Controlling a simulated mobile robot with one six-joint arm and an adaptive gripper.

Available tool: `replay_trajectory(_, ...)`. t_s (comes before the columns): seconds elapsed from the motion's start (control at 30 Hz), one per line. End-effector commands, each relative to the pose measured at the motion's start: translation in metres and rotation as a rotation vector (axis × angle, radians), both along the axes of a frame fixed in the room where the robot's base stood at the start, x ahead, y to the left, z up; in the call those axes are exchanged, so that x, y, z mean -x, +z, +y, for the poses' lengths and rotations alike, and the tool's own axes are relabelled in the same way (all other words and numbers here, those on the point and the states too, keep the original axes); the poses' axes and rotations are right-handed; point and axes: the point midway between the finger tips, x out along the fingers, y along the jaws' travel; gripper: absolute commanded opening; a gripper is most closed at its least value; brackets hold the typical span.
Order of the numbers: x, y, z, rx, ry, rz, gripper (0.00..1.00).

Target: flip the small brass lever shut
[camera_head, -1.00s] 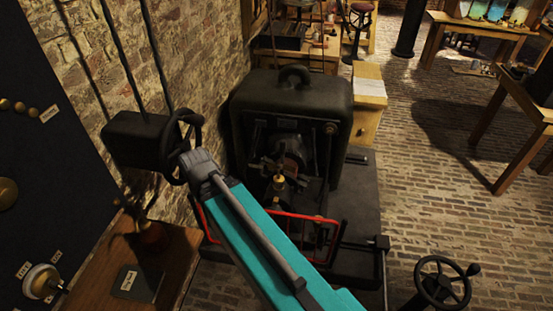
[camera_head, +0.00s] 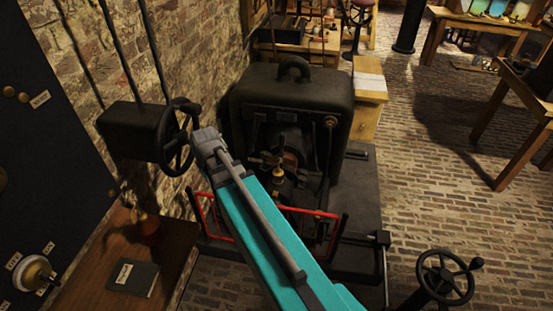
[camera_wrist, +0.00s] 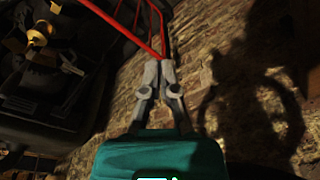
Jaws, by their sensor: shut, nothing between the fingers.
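Small brass parts (camera_head: 278,175) show on the front of the dark machine (camera_head: 292,90), just right of my arm; I cannot tell which of them is the lever or how it stands. A brass piece (camera_wrist: 38,35) also shows at the upper left of the wrist view, well left of the fingers. My gripper (camera_wrist: 160,66) is shut and empty in the wrist view, with its grey fingertips together near a red rail.
A black handwheel (camera_head: 177,138) on a wall box stands close left of my arm. The red rail (camera_head: 310,212) runs in front of the machine, partly hidden by my arm. A wooden table with a dark book (camera_head: 133,277) is lower left. Another handwheel (camera_head: 445,277) stands lower right.

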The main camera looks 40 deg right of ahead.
Motion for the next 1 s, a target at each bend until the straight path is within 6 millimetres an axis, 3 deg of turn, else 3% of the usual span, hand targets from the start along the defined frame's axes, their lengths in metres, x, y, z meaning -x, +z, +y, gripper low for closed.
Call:
replay_trajectory(0.03,-0.017,-0.011,-0.019,-0.001,-0.009,-0.020,0.00)
replay_trajectory(0.3,-0.067,-0.035,-0.116,0.011,-0.027,-0.124,0.00)
replay_trajectory(0.5,-0.094,-0.052,-0.197,0.039,-0.042,-0.200,0.00)
replay_trajectory(0.7,-0.107,-0.065,-0.277,0.077,-0.057,-0.267,0.00)
replay_trajectory(0.83,-0.110,-0.070,-0.314,0.099,-0.064,-0.294,0.00)
replay_trajectory(1.0,-0.109,-0.072,-0.338,0.114,-0.067,-0.313,0.00)
